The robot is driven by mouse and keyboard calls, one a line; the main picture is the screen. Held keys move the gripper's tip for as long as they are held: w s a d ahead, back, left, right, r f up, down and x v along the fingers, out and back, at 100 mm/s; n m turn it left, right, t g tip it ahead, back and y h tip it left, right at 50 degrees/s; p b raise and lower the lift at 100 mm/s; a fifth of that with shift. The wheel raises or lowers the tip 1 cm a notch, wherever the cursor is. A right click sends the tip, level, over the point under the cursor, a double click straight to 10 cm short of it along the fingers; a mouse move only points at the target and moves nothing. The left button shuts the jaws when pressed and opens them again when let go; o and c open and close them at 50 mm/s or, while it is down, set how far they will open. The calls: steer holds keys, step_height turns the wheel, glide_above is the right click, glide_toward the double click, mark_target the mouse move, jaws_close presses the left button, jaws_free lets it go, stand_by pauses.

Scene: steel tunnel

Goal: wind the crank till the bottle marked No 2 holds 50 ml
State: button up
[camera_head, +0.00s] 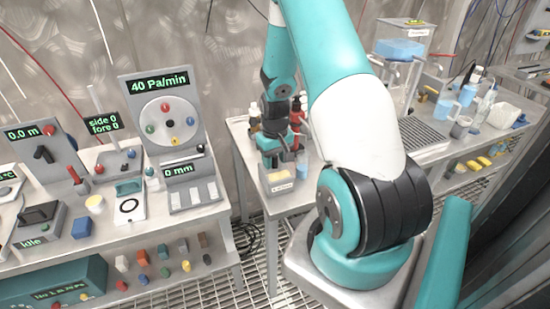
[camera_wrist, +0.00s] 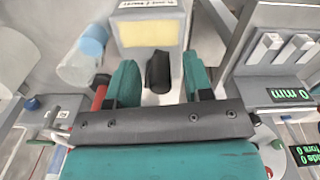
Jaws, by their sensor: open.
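My gripper (camera_wrist: 160,78) is open, with its two teal fingers on either side of a black cylindrical knob (camera_wrist: 158,72), which looks like the crank's handle. Clear gaps show between knob and fingers. Beyond it is a grey box with a yellow panel (camera_wrist: 150,36) and a label I cannot read. A translucent bottle with blue in it (camera_wrist: 84,58) stands beside the box, left of my fingers. In the head view my gripper (camera_head: 279,158) is over the small middle table, above the yellow-panelled box (camera_head: 281,184); the knob is hidden there. No "No 2" mark or millilitre reading is legible.
Dark and red bottles (camera_head: 297,112) stand behind my gripper. Left is a bench with a dial panel (camera_head: 163,112) reading 40 Pa/min and a 0 mm panel (camera_head: 190,186) close to the middle table.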

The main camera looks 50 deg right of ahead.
jaws_close()
steer(key=shift+w, duration=0.1)
steer(key=m, duration=0.2)
steer(key=w+m, duration=0.1)
steer(key=shift+w+a+m, duration=0.15)
steer(key=shift+a+m, duration=0.2)
steer(key=shift+m, duration=0.05)
steer(key=m, duration=0.1)
steer(key=w+m+b, duration=0.1)
steer(key=m, duration=0.1)
steer(key=shift+w+a+m, duration=0.15)
steer(key=shift+m, duration=0.15)
steer(key=w+m, duration=0.1)
steer(key=m, duration=0.2)
steer(key=shift+w+m, duration=0.2)
steer(key=shift+m, duration=0.1)
steer(key=shift+w+d+r+m+b, duration=0.1)
steer(key=shift+w+d+m+b, duration=0.15)
steer(key=shift+m, duration=0.55)
steer(key=shift+w+d+m+b, duration=0.1)
steer(key=shift+w+m, duration=0.2)
steer(key=shift+m, duration=0.5)
